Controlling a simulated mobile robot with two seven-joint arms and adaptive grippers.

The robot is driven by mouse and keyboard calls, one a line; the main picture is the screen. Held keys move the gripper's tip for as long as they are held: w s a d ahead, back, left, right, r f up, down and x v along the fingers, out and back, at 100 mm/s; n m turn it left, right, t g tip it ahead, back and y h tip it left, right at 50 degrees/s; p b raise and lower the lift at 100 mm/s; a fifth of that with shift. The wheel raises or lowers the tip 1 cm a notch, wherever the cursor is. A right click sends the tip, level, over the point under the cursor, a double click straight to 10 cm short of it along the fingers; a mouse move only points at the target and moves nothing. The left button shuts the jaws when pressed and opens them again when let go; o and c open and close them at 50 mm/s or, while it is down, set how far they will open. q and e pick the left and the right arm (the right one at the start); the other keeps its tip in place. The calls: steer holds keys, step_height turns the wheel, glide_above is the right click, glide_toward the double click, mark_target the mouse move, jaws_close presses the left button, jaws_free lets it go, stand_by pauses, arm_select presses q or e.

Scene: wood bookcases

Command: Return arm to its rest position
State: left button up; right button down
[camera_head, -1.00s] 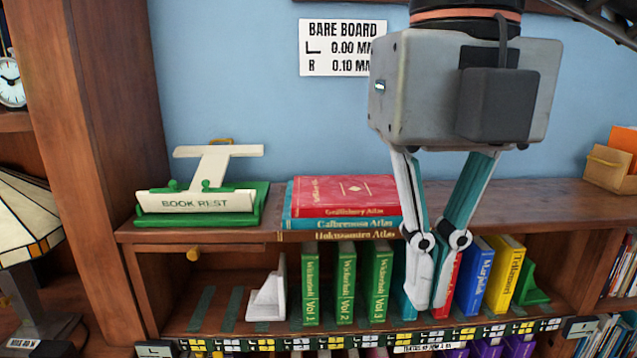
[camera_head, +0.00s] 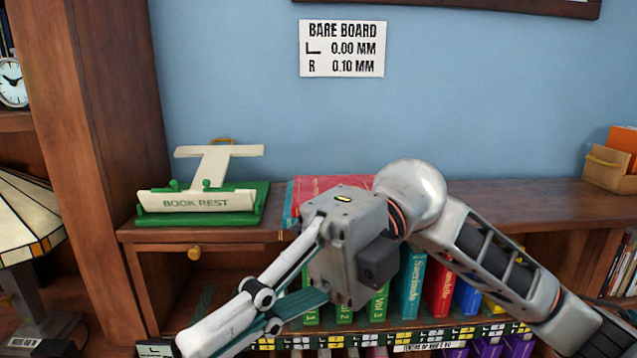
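My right arm (camera_head: 490,245) comes in from the lower right and bends across the front of the bookcase. Its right gripper (camera_head: 203,346) points down and left, with its fingers side by side and shut, with nothing seen between them. The gripper body (camera_head: 345,245) hides part of the red book on the stack and some of the green volumes below. My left gripper is not in view.
Upright green, teal, red and blue books (camera_head: 410,285) fill the shelf below. A lamp (camera_head: 25,220) stands far left, and an orange-brown box (camera_head: 607,168) is far right.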

steer(key=w+d+f+m+t+y, duration=0.2)
steer(key=w+d+m+t+y, duration=0.1)
steer(key=w+m+t+y, duration=1)
steer(key=w+d+f+m+t+h, duration=0.4)
steer(key=w+f+m+t, duration=0.2)
steer(key=f+m+t, duration=0.25)
steer(key=w+d+f+m+t+h, duration=0.4)
steer(key=w+f+m+t, duration=0.2)
steer(key=f+m+t, duration=0.3)
steer(key=s+d+f+m+g+h, duration=0.1)
steer(key=s+d+f+m+h, duration=0.2)
steer(key=f, duration=0.7)
steer(key=s+d+f+m+g+h, duration=0.25)
steer(key=d+f+h, duration=0.25)
steer(key=f, duration=0.5)
steer(key=s+d+f+m+g+h, duration=0.1)
steer(key=s+d+f+m+h, duration=0.2)
steer(key=f, duration=0.7)
steer(key=s+d+f+g+h, duration=0.3)
steer(key=s+d+f, duration=0.2)
steer(key=s+f, duration=0.4)
step_height(320, 180, down, 2)
steer(key=shift+s+f+m, duration=0.1)
steer(key=shift+s+m, duration=0.05)
steer(key=shift+m, duration=0.15)
